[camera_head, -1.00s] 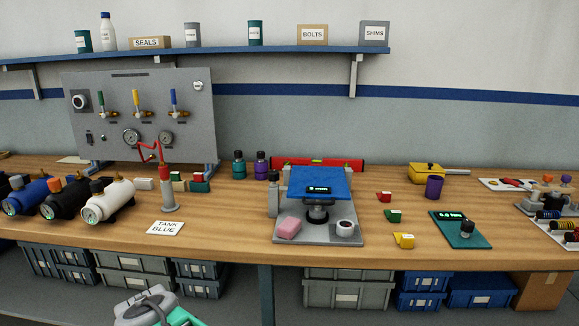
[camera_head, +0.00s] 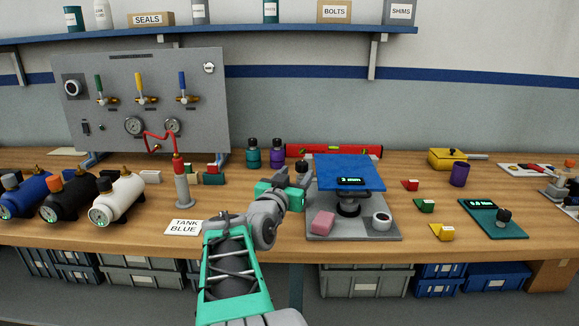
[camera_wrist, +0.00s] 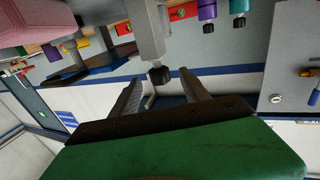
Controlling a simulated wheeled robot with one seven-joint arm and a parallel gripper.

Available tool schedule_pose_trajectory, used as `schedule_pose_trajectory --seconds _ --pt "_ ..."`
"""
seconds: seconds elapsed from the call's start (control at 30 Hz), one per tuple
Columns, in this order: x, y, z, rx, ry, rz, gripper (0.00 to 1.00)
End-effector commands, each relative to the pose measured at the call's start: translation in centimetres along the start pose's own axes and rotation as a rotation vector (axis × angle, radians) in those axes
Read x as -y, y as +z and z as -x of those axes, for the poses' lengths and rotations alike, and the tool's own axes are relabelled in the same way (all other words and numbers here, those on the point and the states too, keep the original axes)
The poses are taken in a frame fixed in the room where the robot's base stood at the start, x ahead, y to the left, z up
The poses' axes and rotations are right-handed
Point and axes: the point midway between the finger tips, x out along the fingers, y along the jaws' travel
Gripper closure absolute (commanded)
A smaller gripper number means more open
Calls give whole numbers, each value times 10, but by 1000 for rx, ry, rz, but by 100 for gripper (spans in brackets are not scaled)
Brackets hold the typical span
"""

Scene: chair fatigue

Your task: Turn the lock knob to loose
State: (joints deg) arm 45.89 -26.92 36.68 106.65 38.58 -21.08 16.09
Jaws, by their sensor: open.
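The black lock knob (camera_head: 301,165) tops a grey post at the left side of the test stand (camera_head: 385,228), which carries a blue seat pad (camera_head: 347,170) and a small lit display. In the wrist view, which looks upside down, the black knob (camera_wrist: 160,75) hangs from its grey post in line with the gap between my fingertips. My gripper (camera_wrist: 161,82) is open with one finger on each side of that gap. I see no contact with the knob. In the head view my gripper (camera_head: 297,180) is just at the post, partly hiding it.
Teal (camera_head: 252,155) and purple (camera_head: 277,154) bottles stand behind. A red-topped post (camera_head: 181,185) and a white tank (camera_head: 118,198) are left. Coloured blocks lie right.

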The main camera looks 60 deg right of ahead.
Motion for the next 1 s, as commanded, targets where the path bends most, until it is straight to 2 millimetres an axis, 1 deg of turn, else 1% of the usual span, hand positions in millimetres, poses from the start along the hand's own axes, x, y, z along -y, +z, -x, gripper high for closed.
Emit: schedule_pose_trajectory --seconds 0.13,0.3,0.43,0.53,0.73,0.77,1.0 --pt "-2 -2 -20 -5 6 1 46" --pt "-2 -1 -54 -2 5 1 46" --pt "-2 -2 -71 -2 3 0 46" --pt "-1 -2 -76 -3 2 -1 46" --pt "-1 -2 -76 -3 1 -1 46" --pt "-1 -2 -76 -3 1 -1 48" --pt "-1 -1 -76 -3 1 0 68"
